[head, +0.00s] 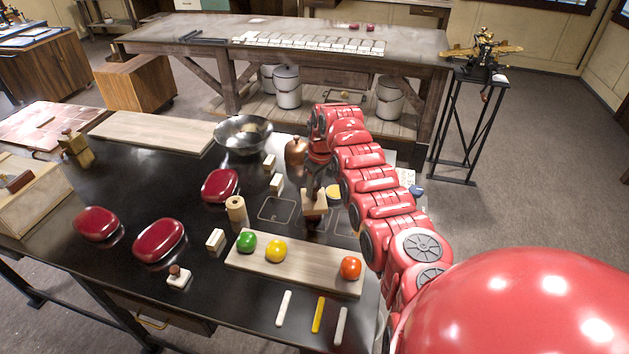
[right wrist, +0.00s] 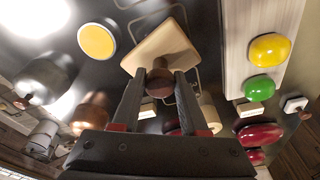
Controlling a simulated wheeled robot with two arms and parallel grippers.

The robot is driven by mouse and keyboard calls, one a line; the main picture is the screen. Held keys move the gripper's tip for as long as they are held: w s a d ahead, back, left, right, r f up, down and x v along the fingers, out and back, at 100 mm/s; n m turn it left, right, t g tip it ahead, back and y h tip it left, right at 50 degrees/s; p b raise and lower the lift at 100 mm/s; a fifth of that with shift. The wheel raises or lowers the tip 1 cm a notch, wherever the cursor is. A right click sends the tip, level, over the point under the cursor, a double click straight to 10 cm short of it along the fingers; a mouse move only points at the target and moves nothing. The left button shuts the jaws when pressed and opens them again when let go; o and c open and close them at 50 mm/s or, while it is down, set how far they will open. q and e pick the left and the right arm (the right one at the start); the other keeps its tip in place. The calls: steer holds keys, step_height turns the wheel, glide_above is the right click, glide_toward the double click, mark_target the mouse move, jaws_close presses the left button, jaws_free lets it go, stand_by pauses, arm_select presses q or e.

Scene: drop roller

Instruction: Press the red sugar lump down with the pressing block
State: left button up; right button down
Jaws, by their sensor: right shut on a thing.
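The red sugar lump (head: 350,268), orange-red and round, sits at the right end of a pale wooden board (head: 312,276). A yellow lump (head: 276,251) and a green lump (head: 246,242) sit at its left part. My right gripper (head: 314,190) is shut on the brown knob of the pressing block (head: 314,207), a pale wooden block. The block is behind the board, apart from the red lump. In the right wrist view the block (right wrist: 162,42) hangs between the fingertips (right wrist: 160,82); the red lump is not seen there. My left gripper is not in view.
Several red rounded pieces (head: 160,240) stand on the dark table's left half. A small knobbed block (head: 178,277), a wooden roller (head: 236,211) and pale blocks (head: 215,240) lie left of the board. Three sticks (head: 318,315) lie in front. A metal bowl (head: 243,135) stands behind.

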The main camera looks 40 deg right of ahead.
steer(key=shift+f+b, duration=0.3)
steer(key=shift+f, duration=0.3)
stand_by(0.3)
steer(key=shift+a+f, duration=0.1)
steer(key=shift+f, duration=0.05)
steer(key=shift+w+f, duration=0.1)
steer(key=shift+f, duration=0.05)
stand_by(0.5)
steer(key=shift+r, duration=0.2)
steer(key=shift+r, duration=1.2)
steer(key=shift+r+b, duration=0.3)
steer(key=shift+r, duration=1.95)
